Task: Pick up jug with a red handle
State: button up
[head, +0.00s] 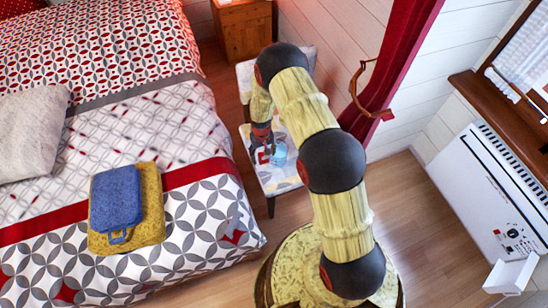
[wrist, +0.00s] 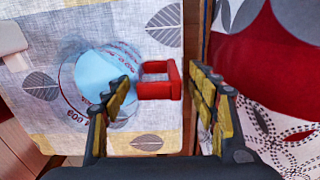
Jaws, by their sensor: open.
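The jug (wrist: 98,76) is clear with a light blue inside and red print, seen from above in the wrist view. Its squared red handle (wrist: 171,84) points right. The jug (head: 279,153) stands on a leaf-patterned padded seat (head: 277,182) in the head view. My gripper (wrist: 163,82) is open and empty. In the wrist picture the handle shows between its two fingers, and the left finger overlaps the jug's body. I cannot tell how far above the handle the fingertips are. In the head view my gripper (head: 263,142) is small and partly hidden beside the jug.
The bed (head: 190,215) is close on the left, with folded blue (head: 115,197) and yellow towels on it. A red curtain (head: 395,75) and white wall are to the right. A wooden cabinet (head: 243,30) stands behind. Wooden floor (head: 415,215) is free at the right.

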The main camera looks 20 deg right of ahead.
aim_at(264, 162)
notch_tip(264, 162, down, 4)
jog(key=shift+f+b, duration=0.2)
jog(key=shift+b, duration=0.5)
jog(key=shift+c, duration=1.1)
jog(key=shift+s, duration=0.1)
grip_shut()
